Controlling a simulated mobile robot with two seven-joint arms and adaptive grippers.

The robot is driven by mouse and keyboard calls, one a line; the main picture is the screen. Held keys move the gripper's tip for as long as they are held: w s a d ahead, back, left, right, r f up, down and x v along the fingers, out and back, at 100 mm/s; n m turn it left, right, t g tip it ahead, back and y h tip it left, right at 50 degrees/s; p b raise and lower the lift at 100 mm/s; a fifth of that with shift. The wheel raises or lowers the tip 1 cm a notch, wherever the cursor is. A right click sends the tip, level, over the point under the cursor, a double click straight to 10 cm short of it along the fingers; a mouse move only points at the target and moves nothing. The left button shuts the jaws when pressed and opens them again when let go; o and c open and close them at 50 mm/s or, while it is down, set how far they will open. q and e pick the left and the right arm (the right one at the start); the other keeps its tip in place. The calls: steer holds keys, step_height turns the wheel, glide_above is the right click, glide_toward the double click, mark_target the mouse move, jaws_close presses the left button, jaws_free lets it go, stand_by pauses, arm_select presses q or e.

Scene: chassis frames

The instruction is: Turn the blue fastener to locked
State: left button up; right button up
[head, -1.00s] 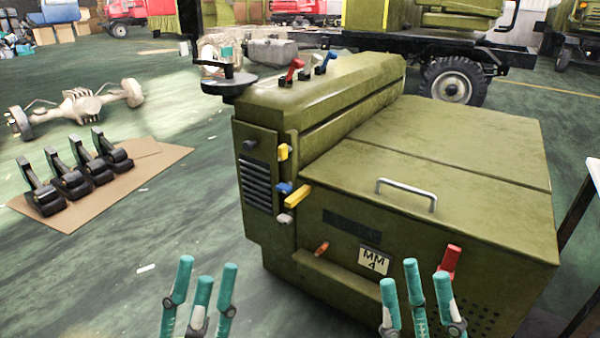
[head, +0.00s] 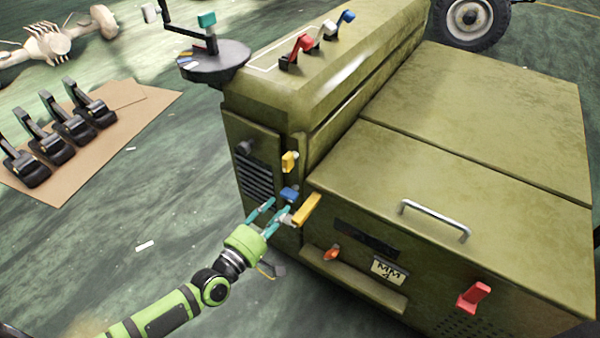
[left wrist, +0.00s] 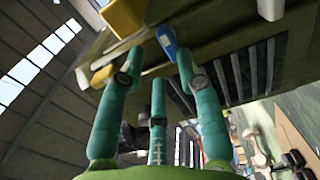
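The blue fastener (head: 289,194) is a small blue piece on the front corner of the olive-green cabinet (head: 480,230), below a small yellow fastener and just above a longer yellow one. My left gripper (head: 276,208) has its teal fingers spread right by the blue fastener. In the left wrist view the blue fastener (left wrist: 167,42) shows between and just beyond the two upper fingertips of the gripper (left wrist: 159,62). I cannot tell whether a finger touches it. The fingers partly hide the area just below the fastener. My right gripper is in neither current view.
The yellow lever (head: 306,210) sticks out close beside the fingers. The small yellow fastener (head: 289,161) and a dark knob (head: 243,147) sit above. Open floor (head: 150,210) lies to the left.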

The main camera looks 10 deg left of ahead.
mark_target(286, 197)
arm_select(q)
steer(key=shift+w+a+f, duration=0.2)
steer(key=shift+w, duration=0.5)
steer(key=b+x, duration=0.1)
steer(key=x, duration=0.5)
arm_select(e)
steer(key=v, duration=0.2)
steer(key=shift+s+d+r, duration=0.1)
steer(key=shift+r, duration=0.3)
arm_select(q)
jaws_close()
